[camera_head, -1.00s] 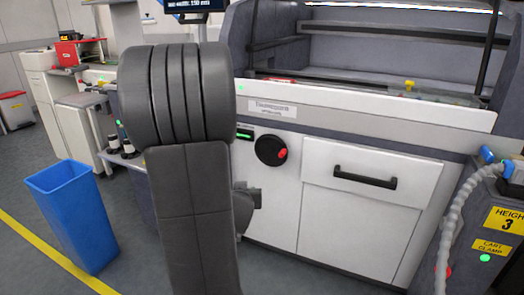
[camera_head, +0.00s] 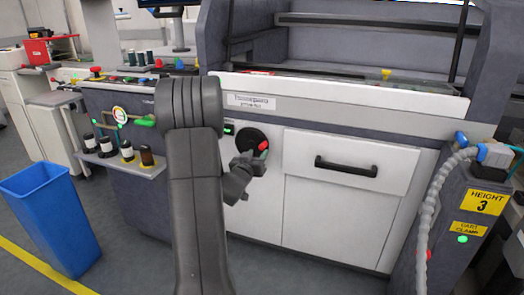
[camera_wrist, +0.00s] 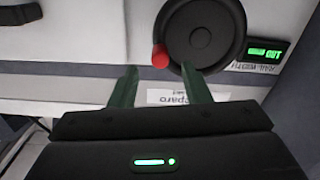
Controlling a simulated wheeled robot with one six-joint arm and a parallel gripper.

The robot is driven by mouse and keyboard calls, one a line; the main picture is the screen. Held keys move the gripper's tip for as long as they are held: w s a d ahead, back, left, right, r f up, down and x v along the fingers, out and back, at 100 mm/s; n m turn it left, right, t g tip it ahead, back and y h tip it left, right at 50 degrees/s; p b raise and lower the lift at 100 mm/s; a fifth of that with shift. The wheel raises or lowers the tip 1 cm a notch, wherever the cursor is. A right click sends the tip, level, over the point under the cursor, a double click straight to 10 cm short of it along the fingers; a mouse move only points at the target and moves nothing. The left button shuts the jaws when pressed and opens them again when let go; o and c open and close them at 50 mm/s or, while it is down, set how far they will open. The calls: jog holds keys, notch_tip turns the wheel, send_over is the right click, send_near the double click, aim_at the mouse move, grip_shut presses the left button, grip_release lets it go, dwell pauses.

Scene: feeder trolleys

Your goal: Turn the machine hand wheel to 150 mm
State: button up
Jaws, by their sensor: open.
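The hand wheel (camera_head: 247,137) is a black disc on the white machine front with a red knob (camera_head: 263,146) at its lower right rim. In the wrist view the hand wheel (camera_wrist: 203,30) is at the top and its red knob (camera_wrist: 160,56) at its lower left. My gripper (camera_wrist: 159,75) is open, its two green fingers on either side of the knob's line; I cannot tell whether they touch it. In the head view my gripper (camera_head: 257,157) is just below the knob, partly hidden by my arm. A small green-lit display (camera_wrist: 268,53) sits beside the wheel; its figures are unclear.
A drawer with a black handle (camera_head: 346,167) is right of the wheel. A cart clamp post (camera_head: 470,228) with a grey hose stands at far right. A blue bin (camera_head: 52,220) stands on the floor at left. A shelf with spools (camera_head: 120,158) is left of my arm.

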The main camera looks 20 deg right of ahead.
aim_at(261, 148)
jog(key=x, duration=0.6)
jog(key=shift+b, duration=0.35)
jog(key=shift+c, duration=0.2)
jog(key=shift+a, duration=0.1)
grip_shut()
